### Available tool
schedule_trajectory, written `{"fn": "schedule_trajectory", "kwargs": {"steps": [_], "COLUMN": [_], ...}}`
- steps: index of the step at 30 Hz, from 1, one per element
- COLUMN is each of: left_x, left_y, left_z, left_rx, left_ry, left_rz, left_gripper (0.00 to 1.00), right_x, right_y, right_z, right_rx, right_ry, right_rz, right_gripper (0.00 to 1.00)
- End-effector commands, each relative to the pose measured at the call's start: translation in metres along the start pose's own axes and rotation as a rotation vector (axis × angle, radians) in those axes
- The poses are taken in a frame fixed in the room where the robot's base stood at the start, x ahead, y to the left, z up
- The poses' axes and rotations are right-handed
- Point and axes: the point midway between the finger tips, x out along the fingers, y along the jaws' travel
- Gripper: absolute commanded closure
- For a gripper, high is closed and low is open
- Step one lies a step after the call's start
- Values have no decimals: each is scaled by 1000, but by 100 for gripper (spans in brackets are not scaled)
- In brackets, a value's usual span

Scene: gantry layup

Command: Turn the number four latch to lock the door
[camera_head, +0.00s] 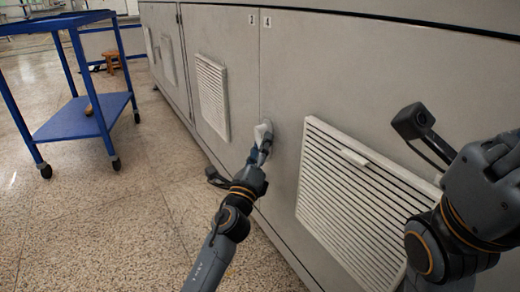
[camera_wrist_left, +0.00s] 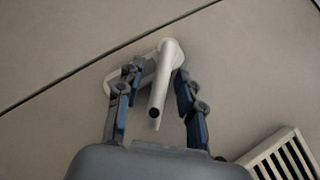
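The door marked 4 (camera_head: 340,75) is a grey panel right of a vertical seam, and it looks flush with its neighbour. Its latch (camera_head: 263,131) is a pale handle near that seam. In the left wrist view, the latch (camera_wrist_left: 160,85) has its bar pointing down, slightly tilted, towards the gripper. My left gripper (camera_head: 261,149) is at the latch. Its blue-grey fingers (camera_wrist_left: 158,92) stand apart on both sides of the bar, with gaps visible beside it; contact at the tips is unclear. My right arm is at the right edge, and its fingers do not show.
A white louvred vent (camera_head: 345,190) lies right of the latch on door 4. The floor between is clear.

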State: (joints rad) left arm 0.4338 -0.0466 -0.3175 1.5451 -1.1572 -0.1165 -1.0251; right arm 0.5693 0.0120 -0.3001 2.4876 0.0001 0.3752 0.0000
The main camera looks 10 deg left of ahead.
Motion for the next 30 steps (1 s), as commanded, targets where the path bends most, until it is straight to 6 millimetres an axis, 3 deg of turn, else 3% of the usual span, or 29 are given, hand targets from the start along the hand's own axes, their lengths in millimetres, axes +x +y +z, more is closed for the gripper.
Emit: {"fn": "schedule_trajectory", "kwargs": {"steps": [5, 18, 24, 30], "left_x": [-16, -103, -118, -120], "left_y": [2, 1, 0, 0], "left_z": [-1, 0, 0, 0], "left_rx": [1, -2, 0, 1], "left_ry": [1, 0, -1, -1], "left_rz": [2, 3, 1, 1], "left_gripper": [63, 63, 63, 63], "right_x": [0, 0, 0, 0], "right_y": [0, 0, 0, 0], "right_z": [0, 0, 0, 0], "right_rx": [-1, 0, 0, 0], "right_ry": [0, 0, 0, -1], "right_rz": [0, -1, -1, -1], "right_gripper": [100, 100, 100, 100]}}
